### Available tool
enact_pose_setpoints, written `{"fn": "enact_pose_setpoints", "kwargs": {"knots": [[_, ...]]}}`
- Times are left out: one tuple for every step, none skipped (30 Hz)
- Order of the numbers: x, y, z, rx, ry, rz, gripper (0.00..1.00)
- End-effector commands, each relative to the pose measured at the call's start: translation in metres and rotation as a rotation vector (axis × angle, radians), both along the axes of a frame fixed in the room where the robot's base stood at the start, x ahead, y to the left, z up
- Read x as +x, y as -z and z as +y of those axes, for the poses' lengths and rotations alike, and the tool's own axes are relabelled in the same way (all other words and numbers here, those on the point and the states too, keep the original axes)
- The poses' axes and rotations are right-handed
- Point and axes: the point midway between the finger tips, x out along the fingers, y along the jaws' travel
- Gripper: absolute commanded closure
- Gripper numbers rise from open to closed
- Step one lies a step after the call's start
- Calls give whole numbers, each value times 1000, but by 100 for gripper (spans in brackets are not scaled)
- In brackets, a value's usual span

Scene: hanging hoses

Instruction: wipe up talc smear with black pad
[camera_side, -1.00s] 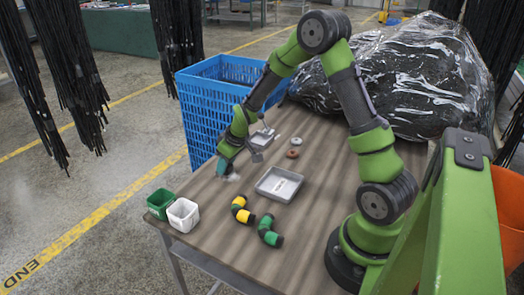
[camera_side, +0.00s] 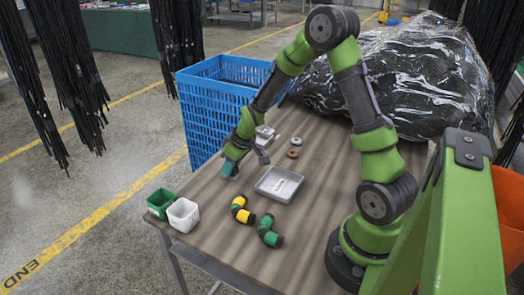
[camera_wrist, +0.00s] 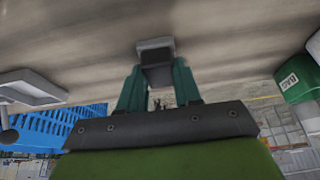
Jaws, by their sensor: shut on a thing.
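My gripper (camera_side: 229,171) is low over the left part of the table, its teal fingers pointing down. In the wrist view, my gripper (camera_wrist: 157,85) is shut on the black pad (camera_wrist: 156,57), a dark block with a lighter grey face between the two fingertips. The pad is at or very near the tabletop; the exact contact cannot be told. In the side view the pad is hidden by the fingers. No talc smear shows clearly now in either view; the spot where white showed earlier is under or beside my gripper.
A grey tray (camera_side: 290,179) lies right of my gripper. Yellow-black (camera_side: 242,210) and green-black (camera_side: 269,231) hose elbows lie in front. A green cup (camera_side: 160,203) and white cup (camera_side: 183,214) stand at the near left corner. A blue crate (camera_side: 205,118) stands behind.

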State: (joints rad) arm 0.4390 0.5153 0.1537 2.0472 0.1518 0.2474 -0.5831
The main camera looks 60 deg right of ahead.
Motion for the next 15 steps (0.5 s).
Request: {"fn": "enact_pose_setpoints", "kwargs": {"knots": [[-6, 1, -1, 2, 4, 4, 95], [-9, 1, -1, 2, 3, 4, 95], [-13, 1, -1, 2, 3, 4, 95], [-16, 1, -1, 2, 3, 5, 95], [-18, 1, -1, 2, 4, 4, 95], [-22, 1, 0, 1, 3, 4, 95], [-25, 1, 0, 2, 3, 4, 95], [-27, 1, -1, 3, 4, 4, 95], [-31, 1, -1, 2, 3, 4, 95], [-33, 1, 0, 2, 3, 4, 95], [-36, 1, -1, 2, 4, 3, 95], [-40, 1, -1, 2, 4, 4, 95], [-43, 1, -1, 2, 3, 4, 95], [-45, 1, 0, 2, 3, 4, 95], [-48, 0, 0, 1, 3, 4, 95]]}}
